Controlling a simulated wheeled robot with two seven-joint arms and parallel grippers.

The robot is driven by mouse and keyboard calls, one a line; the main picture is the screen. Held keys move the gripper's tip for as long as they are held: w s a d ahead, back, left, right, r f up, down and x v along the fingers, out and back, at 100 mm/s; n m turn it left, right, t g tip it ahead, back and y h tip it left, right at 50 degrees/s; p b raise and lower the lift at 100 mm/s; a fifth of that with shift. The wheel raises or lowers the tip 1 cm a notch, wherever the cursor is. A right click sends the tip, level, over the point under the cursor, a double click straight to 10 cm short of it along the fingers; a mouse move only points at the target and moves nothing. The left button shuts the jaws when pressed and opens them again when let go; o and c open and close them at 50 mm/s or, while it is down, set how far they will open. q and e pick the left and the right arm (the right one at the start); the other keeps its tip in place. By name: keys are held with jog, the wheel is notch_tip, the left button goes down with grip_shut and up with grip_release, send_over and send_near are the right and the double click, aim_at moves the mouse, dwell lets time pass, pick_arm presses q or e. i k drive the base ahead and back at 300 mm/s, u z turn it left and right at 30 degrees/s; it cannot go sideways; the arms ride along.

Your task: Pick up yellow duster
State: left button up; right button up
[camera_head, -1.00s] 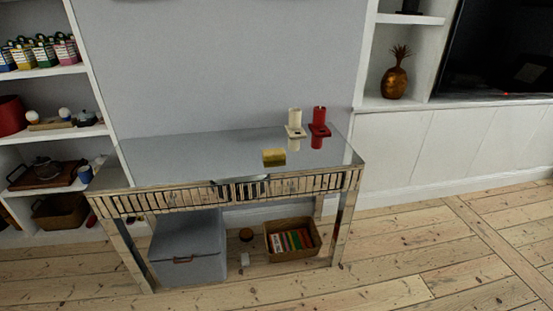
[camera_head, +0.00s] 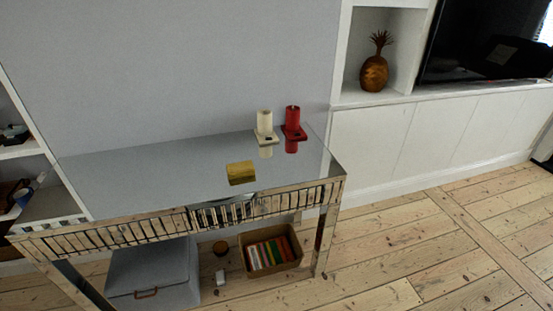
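The yellow duster (camera_head: 240,172) is a small yellow block on the glossy top of the mirrored console table (camera_head: 130,185), near its front edge and right of the table's middle. Nothing covers it. Neither of my grippers shows in the head view.
A cream candle holder (camera_head: 265,124) and a red one (camera_head: 293,122) stand behind the duster. Under the table are a grey box (camera_head: 153,272) and a basket of books (camera_head: 270,252). Shelves stand at left, a white cabinet (camera_head: 400,145) at right. The floor (camera_head: 420,250) at front right is clear.

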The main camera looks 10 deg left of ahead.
aim_at(244, 168)
jog(key=i, duration=0.85)
jog(key=u, duration=0.95)
jog(key=i, duration=0.5)
jog(key=u, duration=0.45)
